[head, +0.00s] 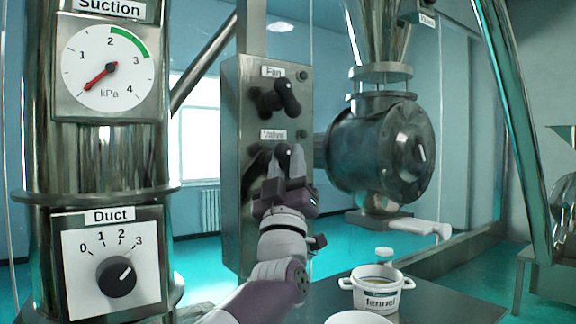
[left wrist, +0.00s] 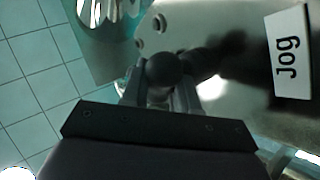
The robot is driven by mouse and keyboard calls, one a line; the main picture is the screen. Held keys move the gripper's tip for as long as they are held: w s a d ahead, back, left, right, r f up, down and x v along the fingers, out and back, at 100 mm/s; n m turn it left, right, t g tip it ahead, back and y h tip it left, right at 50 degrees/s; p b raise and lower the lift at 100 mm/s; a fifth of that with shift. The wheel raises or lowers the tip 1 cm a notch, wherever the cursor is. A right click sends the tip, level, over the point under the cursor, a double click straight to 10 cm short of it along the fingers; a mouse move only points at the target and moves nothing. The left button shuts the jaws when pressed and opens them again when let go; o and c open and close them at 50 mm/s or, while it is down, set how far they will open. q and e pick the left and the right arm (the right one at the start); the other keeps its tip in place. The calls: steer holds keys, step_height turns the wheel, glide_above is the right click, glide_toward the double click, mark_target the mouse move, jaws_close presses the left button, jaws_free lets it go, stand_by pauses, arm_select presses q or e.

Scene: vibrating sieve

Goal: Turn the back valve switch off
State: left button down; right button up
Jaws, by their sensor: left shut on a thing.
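My left gripper (head: 285,160) is shut on this switch, with a finger on each side. In the left wrist view the switch's rounded dark end (left wrist: 166,69) shows between the fingertips (left wrist: 165,88). The Fan switch (head: 278,97) above is free, its handle slanted. My right gripper is not in view.
A "Jog" label (left wrist: 289,52) is beside the held switch in the wrist view. A suction gauge (head: 107,67) and Duct dial (head: 116,276) are at left. A round metal valve housing (head: 368,150) is right of the panel. A white pot (head: 376,291) stands on the table below.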

arm_select(q)
steer(key=c, duration=1.2)
jaws_free()
steer(key=shift+s, duration=0.1)
steer(key=shift+s+f, duration=0.1)
steer(key=shift+f, duration=0.1)
steer(key=b+v, duration=0.5)
steer(key=v, duration=0.7)
steer(key=shift+s, duration=0.1)
